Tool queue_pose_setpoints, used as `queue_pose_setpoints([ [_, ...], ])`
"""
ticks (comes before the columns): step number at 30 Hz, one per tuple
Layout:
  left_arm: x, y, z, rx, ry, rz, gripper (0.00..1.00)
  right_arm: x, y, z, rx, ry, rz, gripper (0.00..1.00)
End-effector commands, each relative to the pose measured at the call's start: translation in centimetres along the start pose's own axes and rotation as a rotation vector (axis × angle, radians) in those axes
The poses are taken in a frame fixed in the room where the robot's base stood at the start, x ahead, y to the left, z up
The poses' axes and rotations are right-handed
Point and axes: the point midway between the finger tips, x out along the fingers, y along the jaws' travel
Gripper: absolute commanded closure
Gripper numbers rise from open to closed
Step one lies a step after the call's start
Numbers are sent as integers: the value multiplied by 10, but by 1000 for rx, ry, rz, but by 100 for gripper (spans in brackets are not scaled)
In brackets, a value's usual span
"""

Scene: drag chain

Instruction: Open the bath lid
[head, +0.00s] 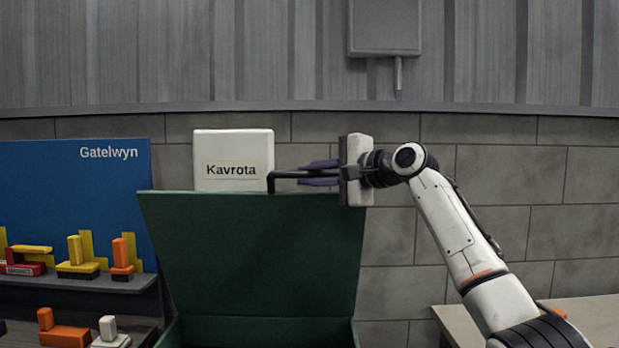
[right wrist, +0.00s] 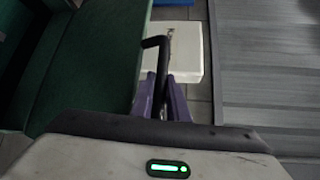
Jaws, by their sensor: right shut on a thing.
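The bath lid (head: 255,250) is a dark green panel. It stands raised and steeply tilted above the green bath (head: 255,332), whose lower part is cut off by the frame. A black bar handle (head: 285,175) runs along the lid's top edge; its bent end also shows in the right wrist view (right wrist: 155,42). My right gripper (head: 318,173) reaches in from the right at the lid's top right. Its purple fingers (right wrist: 161,100) are shut around the handle. The lid also fills the left of the right wrist view (right wrist: 90,65). My left gripper is not seen.
A white box marked Kavrota (head: 233,150) stands behind the lid's top edge. A blue Gatelwyn board (head: 85,195) and shelves with orange, yellow and red parts (head: 75,270) are at left. A grey block wall (head: 520,220) is behind; a table (head: 590,315) is at lower right.

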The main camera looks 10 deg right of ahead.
Motion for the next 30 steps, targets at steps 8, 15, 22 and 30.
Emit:
queue_pose_setpoints([
  [8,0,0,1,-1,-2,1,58,0,-1,0,-3,2,-1,67],
  [15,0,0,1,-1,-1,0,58,-1,0,0,-1,1,0,67],
  [22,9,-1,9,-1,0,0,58,-22,2,-1,-4,1,-3,67],
  [30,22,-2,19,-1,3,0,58,-75,2,-1,-5,3,-2,67],
])
